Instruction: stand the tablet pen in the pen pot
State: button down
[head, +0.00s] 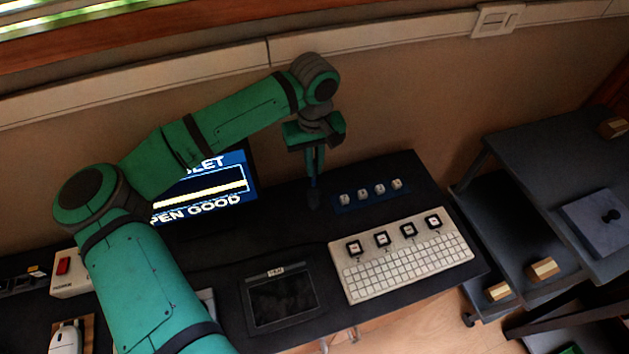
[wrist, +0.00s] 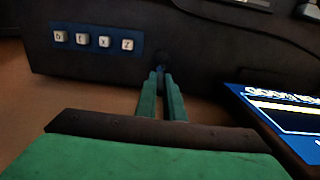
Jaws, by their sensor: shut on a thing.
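My gripper (head: 314,172) points straight down over the back of the dark desk, right of the monitor. In the wrist view its two green fingers (wrist: 161,78) are nearly together, shut on a thin thing taken to be the tablet pen, which is mostly hidden between them. A small dark pen pot (head: 313,199) is right below the fingertips. It also shows as a dark round shape beyond the fingertips in the wrist view (wrist: 160,57). Whether the pen's lower end is inside the pot or just above it, I cannot tell.
A blue strip with several keycaps (head: 370,194) lies right of the pot. A white keyboard (head: 404,262) and a dark tablet (head: 282,297) lie nearer the front. The monitor (head: 205,190) stands left, partly behind my arm. Bare desk lies between.

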jog(key=shift+s+f, duration=0.2)
jog(key=shift+f, duration=1.25)
jog(key=shift+s+f, duration=0.15)
jog(key=shift+f, duration=1.3)
jog(key=shift+f, duration=0.15)
jog(key=c, duration=1.9)
grip_release()
jog(key=shift+a, duration=0.1)
jog(key=shift+o, duration=0.2)
notch_tip(320, 180, up, 12)
send_over(313, 181)
jog(key=shift+s, duration=0.1)
jog(key=shift+d, duration=0.2)
